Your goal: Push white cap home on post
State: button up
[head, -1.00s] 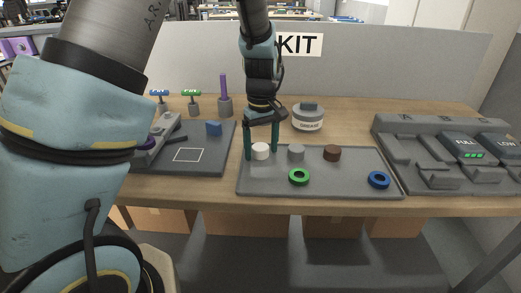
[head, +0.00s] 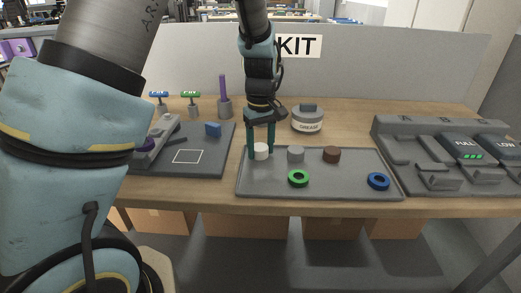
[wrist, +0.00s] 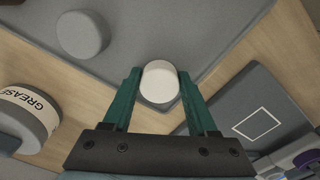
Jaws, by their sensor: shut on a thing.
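The white cap (head: 261,151) is a short cylinder standing upright at the left end of the grey tray (head: 325,192). It also shows in the wrist view (wrist: 160,84), between the fingertips. My gripper (head: 261,154) reaches down from above, with its two green fingers shut on the cap's sides. A purple post (head: 223,89) stands upright in a grey base at the back left of the table. I cannot tell whether this is the post for the cap.
A grey cap (head: 296,153), a brown cap (head: 332,154), a green ring (head: 298,178) and a blue ring (head: 378,181) share the tray. A grease tin (head: 307,120) stands behind. A dark board (head: 205,168) lies left, a charging rack (head: 420,124) right.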

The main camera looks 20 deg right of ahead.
aim_at(261, 148)
notch_tip(261, 148, up, 11)
jog(key=shift+r+p, duration=0.2)
jog(key=shift+p, duration=0.1)
dwell(0.4)
